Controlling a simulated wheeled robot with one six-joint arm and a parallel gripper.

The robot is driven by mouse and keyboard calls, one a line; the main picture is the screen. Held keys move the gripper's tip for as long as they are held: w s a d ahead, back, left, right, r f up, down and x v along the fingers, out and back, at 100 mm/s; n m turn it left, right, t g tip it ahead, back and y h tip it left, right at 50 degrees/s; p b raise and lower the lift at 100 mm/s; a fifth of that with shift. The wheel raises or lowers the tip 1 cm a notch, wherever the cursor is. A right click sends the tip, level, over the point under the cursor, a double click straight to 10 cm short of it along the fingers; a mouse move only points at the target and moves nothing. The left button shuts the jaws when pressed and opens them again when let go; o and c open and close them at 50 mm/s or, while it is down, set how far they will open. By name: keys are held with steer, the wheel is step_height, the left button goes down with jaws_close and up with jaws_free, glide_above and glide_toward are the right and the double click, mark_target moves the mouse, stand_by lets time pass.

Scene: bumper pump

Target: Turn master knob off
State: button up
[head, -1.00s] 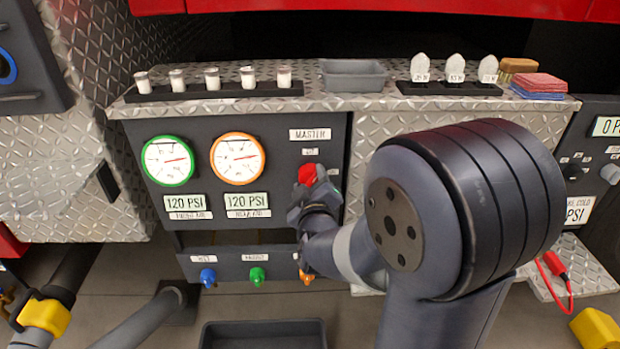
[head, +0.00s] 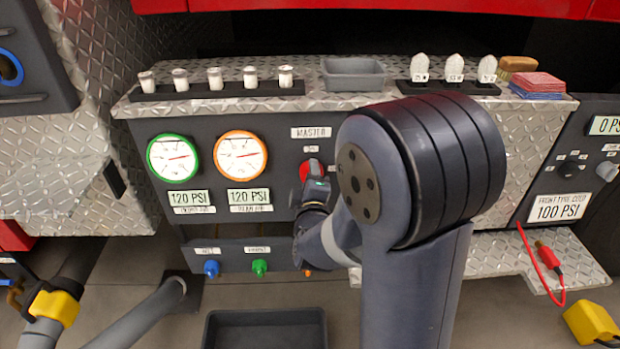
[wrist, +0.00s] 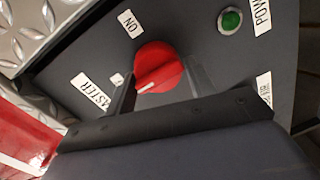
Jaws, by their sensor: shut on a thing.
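The red master knob (head: 306,169) sits on the dark panel below the MASTER label (head: 311,132), partly hidden by my gripper (head: 314,178). In the wrist view the round red knob (wrist: 160,62) lies between the two dark fingers of my gripper (wrist: 160,84), which is shut on it. A white pointer line on the knob points to the lower left, roughly toward the side with a small white label (wrist: 117,80) and the MASTER label. The ON label (wrist: 130,23) is at the knob's upper left in that view.
A green indicator (wrist: 230,20) is beside the knob. Two gauges, green-rimmed (head: 173,158) and orange-rimmed (head: 241,156), are left of it. Blue (head: 211,268) and green (head: 260,267) valve knobs are below. A ledge above holds a grey tray (head: 353,74).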

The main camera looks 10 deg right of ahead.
steer(key=shift+w+r, duration=0.1)
steer(key=shift+r, duration=0.15)
steer(key=o, duration=0.6)
steer(key=shift+d, duration=0.1)
steer(key=shift+c, duration=0.2)
steer(key=o, duration=0.3)
steer(key=shift+f, duration=0.1)
steer(key=shift+o, duration=0.2)
steer(key=f+p+v, duration=0.1)
steer(key=p+v, duration=0.1)
steer(key=v, duration=0.9)
steer(key=shift+r, duration=0.4)
steer(key=shift+w, duration=0.1)
steer(key=b+x, duration=0.2)
steer(key=x, duration=0.8)
steer(key=shift+w, duration=0.4)
steer(key=shift+s, duration=0.1)
